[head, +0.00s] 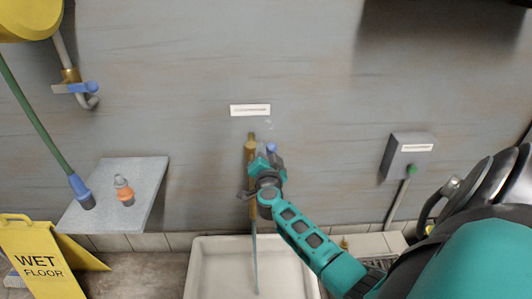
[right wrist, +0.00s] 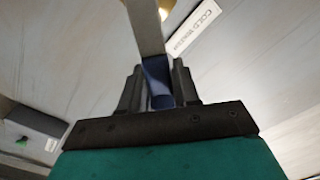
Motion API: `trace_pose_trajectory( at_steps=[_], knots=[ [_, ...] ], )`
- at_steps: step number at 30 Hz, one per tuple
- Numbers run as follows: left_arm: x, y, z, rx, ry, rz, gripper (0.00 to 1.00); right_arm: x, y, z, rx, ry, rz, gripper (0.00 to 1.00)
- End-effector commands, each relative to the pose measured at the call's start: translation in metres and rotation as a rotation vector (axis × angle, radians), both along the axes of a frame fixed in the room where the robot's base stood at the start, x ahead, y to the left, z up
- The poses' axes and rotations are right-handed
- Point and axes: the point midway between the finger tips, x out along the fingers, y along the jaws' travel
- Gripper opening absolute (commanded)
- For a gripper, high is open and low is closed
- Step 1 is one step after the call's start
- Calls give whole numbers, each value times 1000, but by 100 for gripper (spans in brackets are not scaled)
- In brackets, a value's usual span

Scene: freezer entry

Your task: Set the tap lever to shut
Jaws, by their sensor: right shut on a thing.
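The brass tap (head: 251,146) is on the grey wall below a small white label (head: 250,110). My right gripper (head: 267,158) is at the tap and hides much of it. A bit of the tap lever's blue grip (head: 271,148) shows just above the gripper. In the right wrist view the lever is a grey metal strip (right wrist: 147,28) with a blue grip (right wrist: 157,76) between my two dark fingers, which are shut on it. A thin bluish streak (head: 255,250) like running water hangs below the tap. My left gripper is out of view.
A white basin (head: 205,268) stands under the tap. A grey box with a green button (head: 408,155) is on the wall at right. At left are a shelf (head: 150,180) with an orange-banded bottle (head: 124,192), another blue-handled valve (head: 83,88) and a yellow wet-floor sign (head: 38,255).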

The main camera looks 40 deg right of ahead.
Motion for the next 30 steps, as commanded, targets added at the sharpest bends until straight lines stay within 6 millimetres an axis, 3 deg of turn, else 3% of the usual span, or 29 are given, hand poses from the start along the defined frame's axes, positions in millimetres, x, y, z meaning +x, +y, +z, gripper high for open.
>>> trace_pose_trajectory(
  at_steps=[11, 30],
  knots=[
    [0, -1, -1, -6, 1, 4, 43, -4, -3, -7, 81, -63, 0, 0],
    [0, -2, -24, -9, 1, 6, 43, -15, -16, -40, 492, -409, 0, 0]
  ],
)
